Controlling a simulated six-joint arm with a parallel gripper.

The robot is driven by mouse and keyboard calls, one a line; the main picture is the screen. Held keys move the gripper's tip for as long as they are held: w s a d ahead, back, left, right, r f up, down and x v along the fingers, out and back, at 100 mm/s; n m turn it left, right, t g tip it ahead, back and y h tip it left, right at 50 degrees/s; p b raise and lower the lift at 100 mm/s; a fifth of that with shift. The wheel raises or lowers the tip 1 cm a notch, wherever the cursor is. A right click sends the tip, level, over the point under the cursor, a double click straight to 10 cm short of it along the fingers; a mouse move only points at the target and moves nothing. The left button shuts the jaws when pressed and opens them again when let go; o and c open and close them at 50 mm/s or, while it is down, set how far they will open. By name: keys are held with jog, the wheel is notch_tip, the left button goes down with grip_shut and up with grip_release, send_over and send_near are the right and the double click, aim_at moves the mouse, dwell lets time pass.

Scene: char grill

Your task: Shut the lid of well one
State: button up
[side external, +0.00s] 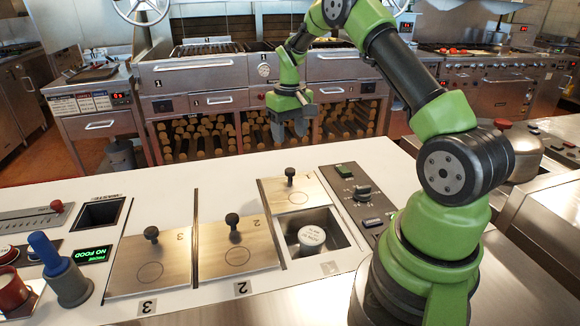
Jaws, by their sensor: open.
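Well one (342,226) is the rightmost of the wells in the white counter and stands open at its front. Its steel lid (305,190) sits at the back of the opening, with a black knob (290,174) standing up from it. A container with a white round top (311,238) sits inside the well. My gripper (290,134) is open and empty, with its fingers pointing down. In the picture it is above and behind the lid's knob, apart from it; its exact distance is hard to tell.
The lids of well two (237,258) and well three (150,270) are shut, each with an upright black knob. A control panel (362,200) lies right of well one. A blue-handled tool (66,277) and a dark square opening (101,212) are at left.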

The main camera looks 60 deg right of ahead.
aim_at(290, 170)
notch_tip(290, 170, down, 10)
jog(key=shift+f, duration=0.1)
dwell(0.4)
grip_shut()
